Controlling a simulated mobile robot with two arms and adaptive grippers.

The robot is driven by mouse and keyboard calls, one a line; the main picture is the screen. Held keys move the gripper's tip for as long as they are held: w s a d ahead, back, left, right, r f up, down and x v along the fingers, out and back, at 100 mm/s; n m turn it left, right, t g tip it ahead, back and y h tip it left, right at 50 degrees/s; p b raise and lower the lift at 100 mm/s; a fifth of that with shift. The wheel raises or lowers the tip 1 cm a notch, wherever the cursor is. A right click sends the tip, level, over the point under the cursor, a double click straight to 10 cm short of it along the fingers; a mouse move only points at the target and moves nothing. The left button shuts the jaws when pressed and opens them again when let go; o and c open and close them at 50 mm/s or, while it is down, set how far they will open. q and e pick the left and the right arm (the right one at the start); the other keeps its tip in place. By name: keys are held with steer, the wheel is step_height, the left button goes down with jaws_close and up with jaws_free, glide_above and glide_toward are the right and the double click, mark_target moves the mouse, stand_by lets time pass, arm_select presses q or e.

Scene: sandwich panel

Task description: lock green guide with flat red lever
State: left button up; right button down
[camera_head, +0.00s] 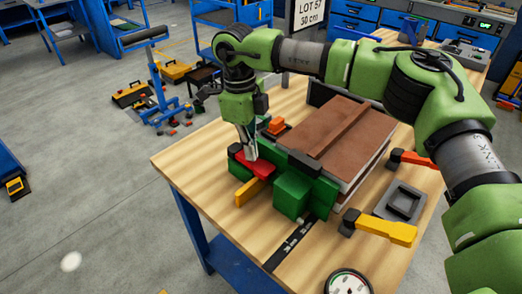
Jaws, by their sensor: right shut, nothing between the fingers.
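The green guide (292,193) stands at the near left corner of a layered brown panel (335,128). A flat red lever (262,169) lies on the guide's left side, with a dark end at its upper left. My right gripper (250,153) points down with its fingers shut and empty. Its tips are at the upper side of the red lever; I cannot tell whether they touch it. The gripper hides part of the guide and the lever's far edge. My left gripper is not in view.
A yellow-orange lever (249,191) sticks out below the red one. An orange piece (275,126) lies behind. On the right are a yellow-handled clamp (386,229), a grey square block (401,202) and a red-handled clamp (411,158). A round gauge (347,285) is near the front. The wooden tabletop (205,160) is clear at left.

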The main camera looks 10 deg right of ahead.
steer(key=shift+w+a+r, duration=0.2)
steer(key=shift+w+a, duration=0.25)
steer(key=shift+a, duration=0.15)
steer(key=shift+d, duration=0.15)
step_height(320, 180, up, 12)
steer(key=a, duration=0.1)
steer(key=shift+w, duration=0.3)
steer(key=shift+f, duration=0.1)
